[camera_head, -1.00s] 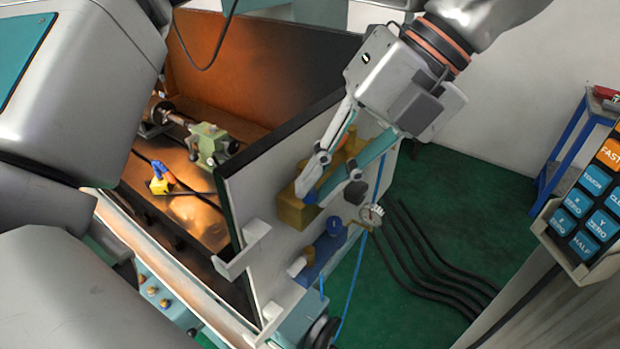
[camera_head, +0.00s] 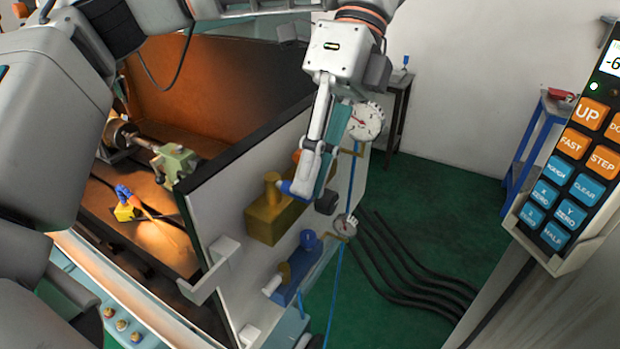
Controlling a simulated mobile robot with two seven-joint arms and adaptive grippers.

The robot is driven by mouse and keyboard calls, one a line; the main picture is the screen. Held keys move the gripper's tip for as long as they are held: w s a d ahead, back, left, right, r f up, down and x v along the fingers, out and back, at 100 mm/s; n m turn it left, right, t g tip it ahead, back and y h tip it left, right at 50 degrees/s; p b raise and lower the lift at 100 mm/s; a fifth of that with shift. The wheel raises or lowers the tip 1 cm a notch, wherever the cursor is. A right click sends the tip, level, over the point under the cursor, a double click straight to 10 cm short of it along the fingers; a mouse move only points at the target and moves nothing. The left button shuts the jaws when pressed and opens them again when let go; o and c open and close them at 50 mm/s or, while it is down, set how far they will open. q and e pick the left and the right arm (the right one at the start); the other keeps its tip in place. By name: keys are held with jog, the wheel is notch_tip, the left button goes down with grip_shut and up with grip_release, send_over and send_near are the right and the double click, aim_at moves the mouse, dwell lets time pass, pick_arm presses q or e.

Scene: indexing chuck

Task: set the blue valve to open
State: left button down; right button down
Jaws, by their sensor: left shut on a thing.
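A yellow-ochre valve block (camera_head: 268,220) is mounted on the light side panel of the machine. A small blue handle (camera_head: 290,188) shows at its upper right, at the fingertips of my left gripper (camera_head: 304,186). The gripper points down and is shut on this blue handle; its fingers hide part of it. Below, a blue valve body (camera_head: 296,272) with a round blue cap (camera_head: 308,239) and a pale lever end (camera_head: 271,286) is on the same panel, apart from the gripper. My right gripper is not in view.
A large dial gauge (camera_head: 366,121) is right of the gripper, and a smaller gauge (camera_head: 345,226) is lower down. Black hoses (camera_head: 420,285) run over the green floor. A button pendant (camera_head: 570,190) stands at right. The open machine bay (camera_head: 150,225) is left of the panel.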

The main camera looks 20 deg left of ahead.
pick_arm(q)
jog(key=shift+w+n, duration=0.2)
jog(key=shift+n, duration=0.2)
jog(key=c, duration=2.3)
grip_release()
jog(key=v, duration=1.1)
jog(key=shift+w+a+r, duration=0.2)
jog(key=shift+w+r, duration=0.05)
jog(key=shift+r, duration=0.1)
